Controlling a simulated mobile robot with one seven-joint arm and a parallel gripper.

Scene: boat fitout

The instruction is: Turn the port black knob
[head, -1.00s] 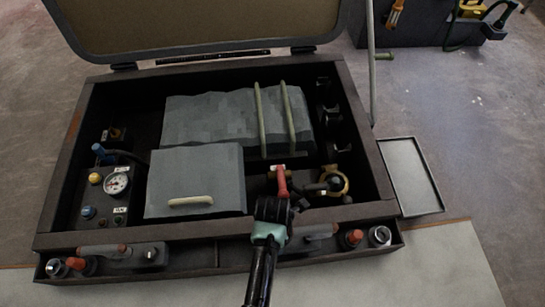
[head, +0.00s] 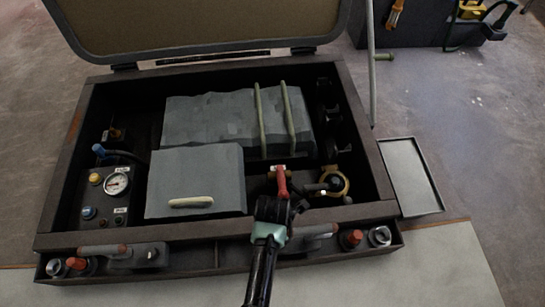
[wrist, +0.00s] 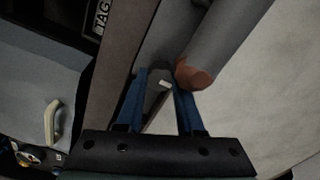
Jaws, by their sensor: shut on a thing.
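My gripper (wrist: 160,105) has its two blue fingers shut on a dark knob (wrist: 162,85) with a white mark on its face, in the wrist view. A grey bar with a reddish end (wrist: 196,78) is close beside the right finger. In the head view my arm reaches over the right half of the shallow front tray, and my wrist hides the fingers and the held knob. Another black knob (head: 152,255) stands on a dark block in the left half of that tray, well away from my gripper. The frames do not show which knob is port.
Right of my wrist are a red knob (head: 350,238) and a chrome fitting (head: 380,236). Behind it, a red lever (head: 281,180) and brass fitting (head: 334,183) rise inside the dark box. A grey hatch (head: 195,172) lies left.

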